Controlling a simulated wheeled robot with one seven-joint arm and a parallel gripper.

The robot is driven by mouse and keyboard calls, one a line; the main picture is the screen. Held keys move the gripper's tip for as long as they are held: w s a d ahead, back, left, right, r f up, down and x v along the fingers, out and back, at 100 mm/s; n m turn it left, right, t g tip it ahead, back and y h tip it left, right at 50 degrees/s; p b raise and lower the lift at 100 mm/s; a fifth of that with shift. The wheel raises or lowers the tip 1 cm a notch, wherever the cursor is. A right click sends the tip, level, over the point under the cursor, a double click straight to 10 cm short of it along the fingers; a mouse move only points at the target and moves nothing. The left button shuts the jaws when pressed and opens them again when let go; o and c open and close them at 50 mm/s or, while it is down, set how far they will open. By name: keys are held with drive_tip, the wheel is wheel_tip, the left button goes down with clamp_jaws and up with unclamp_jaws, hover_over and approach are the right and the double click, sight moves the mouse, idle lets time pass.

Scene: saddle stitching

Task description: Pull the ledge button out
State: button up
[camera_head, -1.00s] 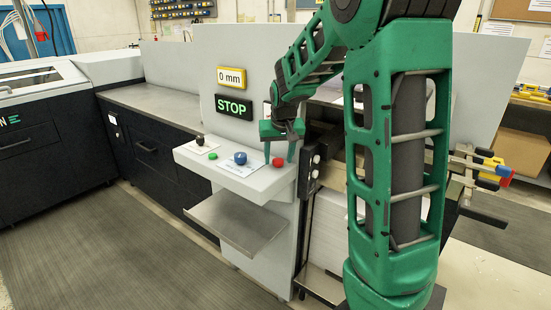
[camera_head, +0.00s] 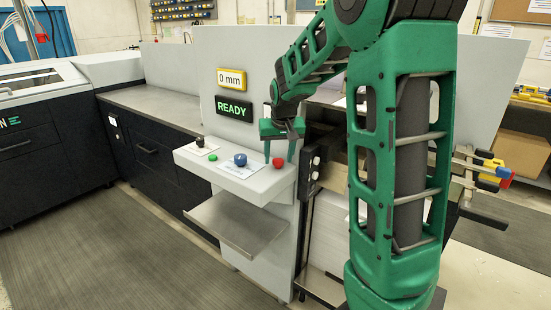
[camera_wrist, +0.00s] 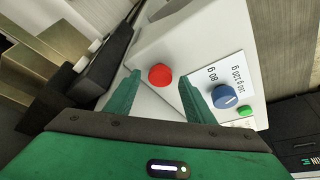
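The red ledge button (camera_head: 278,162) sits at the right end of the white ledge (camera_head: 232,174), beside a blue knob (camera_head: 240,159). My gripper (camera_head: 278,149) is over the button, pointing down at the ledge. In the wrist view the red button (camera_wrist: 160,75) shows between and just beyond the two green fingertips (camera_wrist: 160,84). The fingers are spread, with a visible gap on each side of the button. Nothing is held. I cannot tell exactly how high the fingertips are above the ledge.
A green button (camera_head: 213,156) and a black knob (camera_head: 200,141) are further left on the ledge. Above, one sign (camera_head: 234,108) reads READY and another (camera_head: 231,78) reads 0 mm. A metal tray (camera_head: 235,222) juts out below. Dark machine parts (camera_head: 312,160) stand close right of my gripper.

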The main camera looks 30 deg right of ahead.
drive_tip(key=v, duration=1)
drive_tip(key=shift+r, duration=0.3)
drive_tip(key=shift+s+a, duration=0.1)
drive_tip(key=shift+a, duration=0.05)
drive_tip(key=s+a+f+g, duration=0.1)
drive_tip(key=s+f, duration=0.3)
drive_tip(key=s, duration=0.7)
drive_tip(key=s+a+f+m+g+y, duration=0.1)
drive_tip(key=s+f, duration=0.3)
drive_tip(key=s, duration=0.7)
drive_tip(key=s+a+f+g+y, duration=0.1)
drive_tip(key=s+f, duration=0.3)
drive_tip(key=s, duration=0.7)
drive_tip(key=shift+a+g, duration=0.35)
drive_tip(key=shift+g, duration=0.15)
